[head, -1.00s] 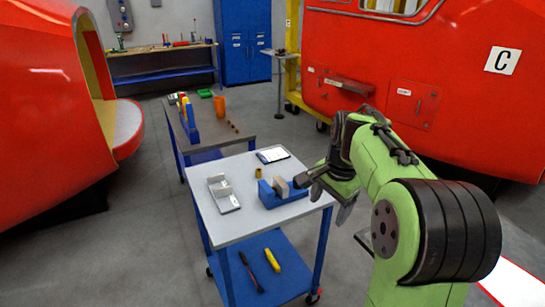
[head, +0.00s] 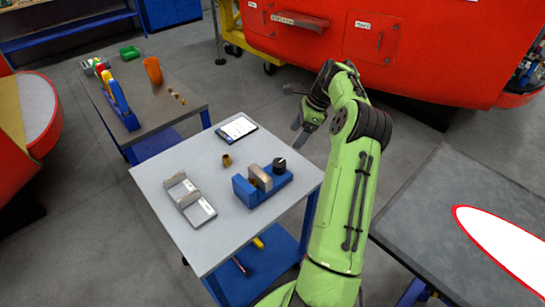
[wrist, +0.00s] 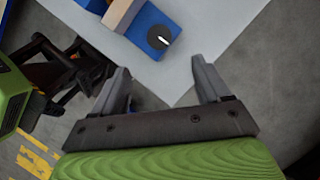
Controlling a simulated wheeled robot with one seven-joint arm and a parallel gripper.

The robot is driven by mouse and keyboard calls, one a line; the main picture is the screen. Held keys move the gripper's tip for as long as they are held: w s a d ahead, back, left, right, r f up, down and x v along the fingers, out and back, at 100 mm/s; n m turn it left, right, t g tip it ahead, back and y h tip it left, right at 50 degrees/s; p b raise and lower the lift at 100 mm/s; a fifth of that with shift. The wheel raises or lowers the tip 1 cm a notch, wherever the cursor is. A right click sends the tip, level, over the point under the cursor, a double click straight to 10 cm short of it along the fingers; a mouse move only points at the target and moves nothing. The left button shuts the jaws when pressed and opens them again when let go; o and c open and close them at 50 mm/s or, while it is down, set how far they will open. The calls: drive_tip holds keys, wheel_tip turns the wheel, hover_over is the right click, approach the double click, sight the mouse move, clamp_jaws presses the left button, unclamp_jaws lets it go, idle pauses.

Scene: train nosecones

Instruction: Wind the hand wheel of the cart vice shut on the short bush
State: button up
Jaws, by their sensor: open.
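The blue cart vice (head: 262,186) stands on the grey cart top (head: 205,245), near its right edge. Its black hand wheel (head: 280,165) is at its right end and shows a white mark in the wrist view (wrist: 158,37). A tan-grey block (head: 260,177) sits at the vice's jaws; I cannot tell whether a bush is between them. A small brass bush (head: 227,160) stands upright on the cart behind the vice. My gripper (head: 299,124) is open and empty, beyond the cart's right edge. In the wrist view its fingers (wrist: 161,70) are apart, short of the wheel.
A grey metal fixture (head: 190,200) lies at the cart's left and a white tablet (head: 237,129) at its back. A second bench (head: 150,100) behind holds an orange cup (head: 153,70) and small brass pieces. A dark table (head: 460,220) stands right of my arm.

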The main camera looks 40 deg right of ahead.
sight(279, 162)
drive_tip(key=b+x, duration=0.1)
drive_tip(key=x, duration=1.3)
drive_tip(key=shift+f+b, duration=0.35)
drive_tip(key=shift+b, duration=0.05)
drive_tip(key=c, duration=1)
drive_tip(key=shift+s+r+m+p, duration=0.15)
drive_tip(key=shift+r+m+p, duration=0.05)
drive_tip(key=shift+m+p, duration=0.35)
drive_tip(key=shift+f+m+h, duration=0.15)
drive_tip(key=shift+m+h, duration=0.15)
drive_tip(key=shift+m, duration=0.05)
drive_tip(key=o, duration=1)
drive_tip(key=p+v, duration=0.1)
drive_tip(key=v, duration=1.4)
drive_tip(key=shift+s+r, duration=0.25)
drive_tip(key=shift+r, duration=0.1)
